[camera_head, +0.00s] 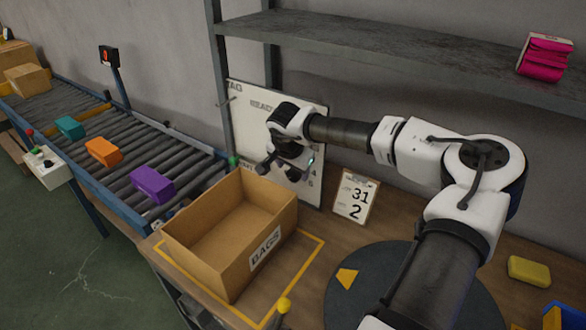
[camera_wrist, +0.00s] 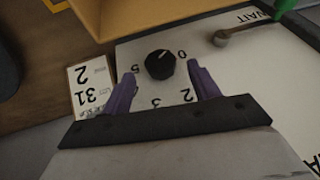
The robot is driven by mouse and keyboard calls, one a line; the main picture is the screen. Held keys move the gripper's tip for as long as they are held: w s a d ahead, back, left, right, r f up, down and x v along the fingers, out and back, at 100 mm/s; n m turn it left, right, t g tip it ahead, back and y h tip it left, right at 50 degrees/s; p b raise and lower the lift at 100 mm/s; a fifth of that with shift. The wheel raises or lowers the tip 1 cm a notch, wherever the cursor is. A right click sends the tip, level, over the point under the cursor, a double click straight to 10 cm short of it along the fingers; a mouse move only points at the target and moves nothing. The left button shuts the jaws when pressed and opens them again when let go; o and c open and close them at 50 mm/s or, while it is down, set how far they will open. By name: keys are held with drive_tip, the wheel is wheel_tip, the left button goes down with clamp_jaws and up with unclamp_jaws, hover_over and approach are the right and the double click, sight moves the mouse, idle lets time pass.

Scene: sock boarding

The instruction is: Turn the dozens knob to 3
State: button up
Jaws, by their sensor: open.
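The dozens knob (camera_wrist: 160,64) is a round black dial on a white board (camera_wrist: 240,85), ringed by printed numbers. In the wrist view its white mark points up and right, roughly toward the 0. The 0, 2, 3 and 5 are readable; my fingers cover other parts of the ring. My gripper (camera_wrist: 161,73) is open, with one purple finger on each side of the knob and a visible gap to it. In the head view my gripper (camera_head: 283,168) is in front of the board (camera_head: 246,122) and hides the knob.
A card reading 31 and 2 (camera_head: 356,197) stands right of the board. An open cardboard box marked BAGS (camera_head: 196,260) stands just before it. A roller conveyor (camera_head: 125,150) with colored packs is left. A shelf (camera_head: 400,50) hangs above my arm.

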sight(293, 173)
drive_tip(key=shift+p+x, duration=0.3)
drive_tip(key=shift+x, duration=1.4)
drive_tip(key=c, duration=1)
drive_tip(key=shift+f+b, duration=0.15)
drive_tip(key=shift+b, duration=0.2)
